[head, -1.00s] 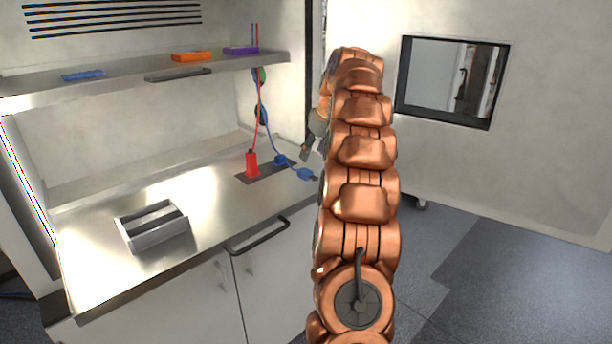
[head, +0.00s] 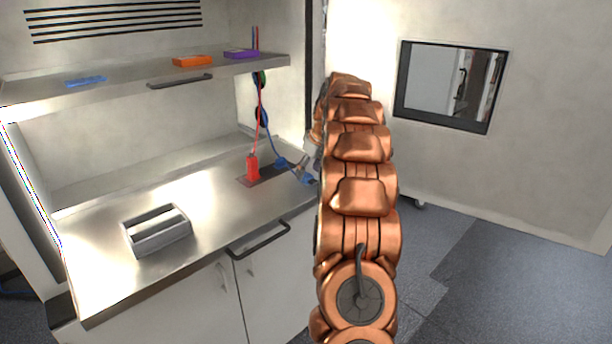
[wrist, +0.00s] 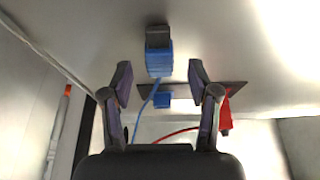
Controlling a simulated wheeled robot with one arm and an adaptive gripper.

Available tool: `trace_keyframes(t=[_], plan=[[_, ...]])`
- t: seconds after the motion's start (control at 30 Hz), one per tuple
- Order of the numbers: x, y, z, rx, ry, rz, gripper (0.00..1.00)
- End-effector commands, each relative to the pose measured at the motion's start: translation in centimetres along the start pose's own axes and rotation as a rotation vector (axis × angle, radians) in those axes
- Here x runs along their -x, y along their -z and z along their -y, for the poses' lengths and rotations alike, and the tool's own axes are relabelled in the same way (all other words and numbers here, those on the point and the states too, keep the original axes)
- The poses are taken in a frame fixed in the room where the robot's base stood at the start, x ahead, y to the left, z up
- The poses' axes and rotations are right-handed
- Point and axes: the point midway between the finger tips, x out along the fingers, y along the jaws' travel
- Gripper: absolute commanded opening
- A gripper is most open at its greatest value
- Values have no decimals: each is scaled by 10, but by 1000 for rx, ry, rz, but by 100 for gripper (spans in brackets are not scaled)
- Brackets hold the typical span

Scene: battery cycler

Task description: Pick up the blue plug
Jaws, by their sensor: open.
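The blue plug (wrist: 159,60) has a grey end and lies on the steel worktop, with its blue cord running back from it; in the head view the plug (head: 306,179) is partly behind my arm. In the head view my gripper (head: 303,165) is small and partly hidden beside the plug. A second blue piece (head: 280,162) sits on the dark plate (head: 257,181), by the red plug (head: 252,168).
A grey holder (head: 157,231) stands on the worktop (head: 100,270) at the left. A shelf (head: 130,79) overhead carries blue, orange and purple trays. Red and blue cords hang by the back wall. The worktop between the holder and the plate is clear.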

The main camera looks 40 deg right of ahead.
Motion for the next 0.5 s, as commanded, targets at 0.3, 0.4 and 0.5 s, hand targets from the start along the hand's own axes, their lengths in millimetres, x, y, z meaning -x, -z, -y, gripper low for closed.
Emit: trace_keyframes(t=[0.3, 0.4, 0.5], plan=[[-21, 0, 0, 1, -1, -2, 60], [-21, 0, 0, 1, -1, -2, 60], [-21, 0, 0, 1, -1, -2, 50]])
